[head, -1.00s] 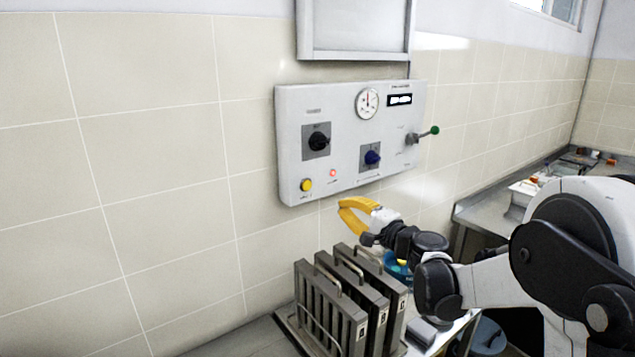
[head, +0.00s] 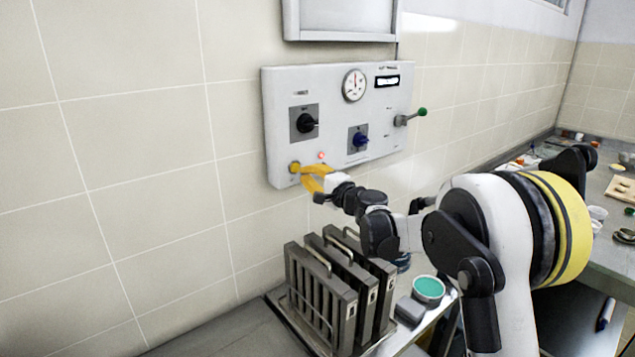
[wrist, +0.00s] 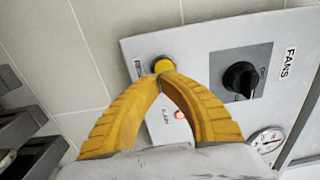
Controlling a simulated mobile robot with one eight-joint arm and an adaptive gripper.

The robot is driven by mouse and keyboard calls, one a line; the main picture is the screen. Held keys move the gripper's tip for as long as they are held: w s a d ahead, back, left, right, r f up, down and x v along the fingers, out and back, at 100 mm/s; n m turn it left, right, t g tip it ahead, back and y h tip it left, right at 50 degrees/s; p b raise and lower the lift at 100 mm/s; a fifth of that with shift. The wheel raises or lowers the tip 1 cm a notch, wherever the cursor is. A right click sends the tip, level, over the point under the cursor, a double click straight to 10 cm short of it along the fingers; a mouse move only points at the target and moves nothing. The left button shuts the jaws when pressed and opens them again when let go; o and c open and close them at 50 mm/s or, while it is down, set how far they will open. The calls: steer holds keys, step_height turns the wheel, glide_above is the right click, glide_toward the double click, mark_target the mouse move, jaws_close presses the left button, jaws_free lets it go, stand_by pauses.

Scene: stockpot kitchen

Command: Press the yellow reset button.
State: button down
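The yellow reset button (head: 295,167) sits at the lower left of the grey wall panel (head: 280,120). It also shows in the wrist view (wrist: 164,63), just beyond my fingertips. My gripper (head: 303,171) has yellow curved fingers; in the wrist view (wrist: 164,73) their tips meet, with nothing held between them. The tips overlap the lower edge of the button in the wrist view. I cannot tell whether they touch it or whether it is pressed in.
A red lamp (head: 321,155) glows beside the button. The panel also has a black knob (head: 307,123), a blue knob (head: 358,140), a dial gauge (head: 354,85) and a green-tipped lever (head: 421,112). A metal rack (head: 338,290) stands below on the counter.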

steer(key=shift+x, duration=1.05)
steer(key=shift+x, duration=0.8)
steer(key=shift+r, duration=0.1)
steer(key=shift+s, duration=0.15)
steer(key=shift+s+d+b, duration=0.2)
steer(key=shift+d+b, duration=0.05)
steer(key=shift+b, duration=0.05)
glide_toward(298, 170)
steer(key=v, duration=0.4)
steer(key=shift+d, duration=0.15)
steer(key=shift+s, duration=0.1)
